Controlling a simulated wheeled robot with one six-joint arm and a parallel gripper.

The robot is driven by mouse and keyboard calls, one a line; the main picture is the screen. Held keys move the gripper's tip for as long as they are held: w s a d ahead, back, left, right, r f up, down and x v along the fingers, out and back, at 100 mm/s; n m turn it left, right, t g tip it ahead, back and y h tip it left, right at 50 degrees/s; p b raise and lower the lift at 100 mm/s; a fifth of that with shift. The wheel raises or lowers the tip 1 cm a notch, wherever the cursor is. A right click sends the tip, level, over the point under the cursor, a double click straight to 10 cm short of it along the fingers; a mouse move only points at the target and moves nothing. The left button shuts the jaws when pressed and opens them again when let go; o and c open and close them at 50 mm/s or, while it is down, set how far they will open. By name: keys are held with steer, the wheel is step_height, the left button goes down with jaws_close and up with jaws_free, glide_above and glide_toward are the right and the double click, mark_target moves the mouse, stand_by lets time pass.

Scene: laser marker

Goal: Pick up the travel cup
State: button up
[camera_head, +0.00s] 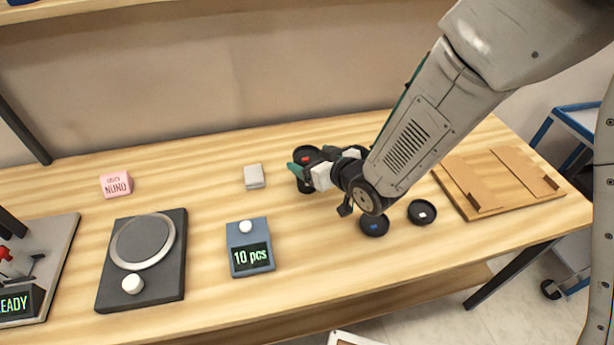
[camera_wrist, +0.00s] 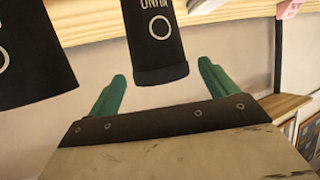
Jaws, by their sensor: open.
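A dark travel cup (camera_head: 305,154) stands at the table's middle, behind my gripper, with a red mark at its top. In the wrist view a dark cup (camera_wrist: 158,45) with pale lettering and a ring mark shows between and beyond my two green fingertips. My gripper (camera_head: 318,163) is open with nothing in its jaws; its fingers also show in the wrist view (camera_wrist: 161,82). A second dark cup (camera_wrist: 35,50) with a similar ring is at the left there. My gripper and arm hide part of the cups in the head view.
A grey box (camera_head: 254,176), counter display (camera_head: 250,247), round-plated device (camera_head: 142,260) and pink box (camera_head: 116,184) are left.

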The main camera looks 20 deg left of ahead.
mark_target(306, 156)
steer(key=x, duration=0.4)
steer(key=shift+w+a+f, duration=0.1)
steer(key=shift+a+f, duration=0.1)
steer(key=shift+a, duration=0.05)
steer(key=shift+c, duration=0.4)
steer(key=c, duration=0.6)
steer(key=shift+r, duration=0.1)
